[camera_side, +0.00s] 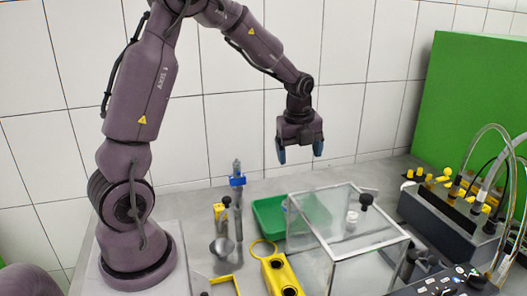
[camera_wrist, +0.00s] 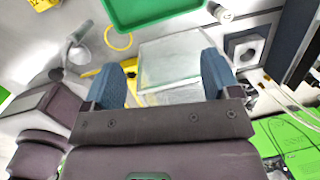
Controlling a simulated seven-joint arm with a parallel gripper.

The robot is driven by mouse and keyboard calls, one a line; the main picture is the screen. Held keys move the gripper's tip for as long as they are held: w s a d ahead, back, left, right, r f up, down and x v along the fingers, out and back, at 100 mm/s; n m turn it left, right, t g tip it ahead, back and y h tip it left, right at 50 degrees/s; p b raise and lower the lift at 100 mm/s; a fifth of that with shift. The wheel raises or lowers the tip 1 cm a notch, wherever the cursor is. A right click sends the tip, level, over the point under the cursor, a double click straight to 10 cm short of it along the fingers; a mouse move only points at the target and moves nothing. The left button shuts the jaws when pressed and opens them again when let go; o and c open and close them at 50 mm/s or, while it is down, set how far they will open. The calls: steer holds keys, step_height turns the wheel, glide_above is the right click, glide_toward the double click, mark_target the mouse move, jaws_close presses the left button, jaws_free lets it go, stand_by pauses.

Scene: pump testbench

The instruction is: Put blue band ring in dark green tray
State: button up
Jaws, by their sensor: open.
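My gripper (camera_side: 300,153) is open and empty, high above the bench, with blue fingers pointing down. Both fingers also show in the wrist view (camera_wrist: 164,75). A green tray (camera_side: 268,221) lies on the bench below it, partly behind a clear box. The tray also shows at the top edge of the wrist view (camera_wrist: 155,23), cut off there. A thin ring (camera_side: 263,249) lies in front of the tray but looks yellow; it also shows in the wrist view (camera_wrist: 118,39). I cannot make out a blue band ring in either view.
A yellow block with dark holes (camera_side: 281,274) is in front. A stand with a blue clamp (camera_side: 237,181) rises left of the tray. A tubed pump unit (camera_side: 450,220) is at right.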

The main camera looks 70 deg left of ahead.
steer(key=s+d+r+n+t, duration=0.2)
steer(key=s+d+r+n, duration=0.4)
steer(key=d+r+n, duration=0.3)
steer(key=s+d+r+n+t+h, duration=0.1)
steer(key=s+d+r+n+t, duration=0.1)
steer(key=s+d+n, duration=0.6)
steer(key=s+r+n, duration=0.1)
steer(key=s, duration=0.2)
steer(key=shift+r+n, duration=0.15)
steer(key=shift+n, duration=0.25)
